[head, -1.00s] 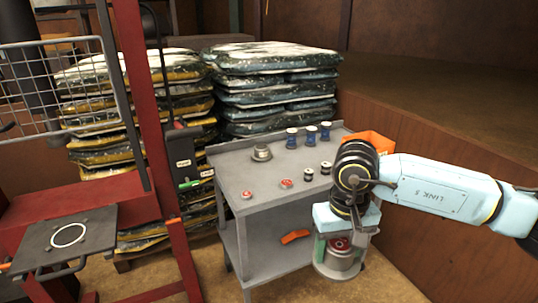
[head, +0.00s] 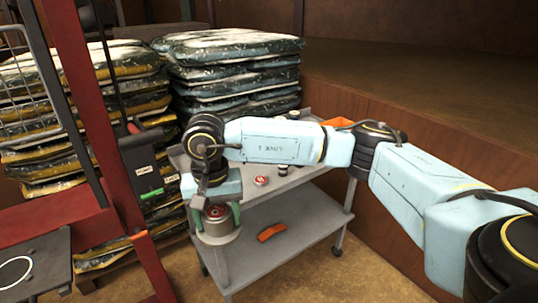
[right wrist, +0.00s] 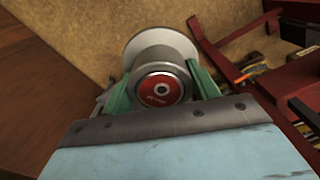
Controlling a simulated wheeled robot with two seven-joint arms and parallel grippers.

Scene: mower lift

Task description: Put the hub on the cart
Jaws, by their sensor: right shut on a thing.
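The hub (head: 217,224) is a grey metal cylinder with a red top face and a wider lower flange. My right gripper (head: 217,214) is shut on it, with green fingers on either side, and holds it upright at the cart's front left. The hub (right wrist: 161,88) also shows in the right wrist view, with tan floor behind it. The grey cart (head: 290,236) has a top and a lower shelf; my right arm hides much of the top. Whether the hub touches the cart cannot be told. My left gripper is not in view.
A red cap (head: 261,181) and other small parts sit on the cart top, partly hidden. An orange piece (head: 271,231) lies on the lower shelf. A red frame (head: 100,150) stands close on the left, before stacked bags (head: 230,70). A wooden wall is right.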

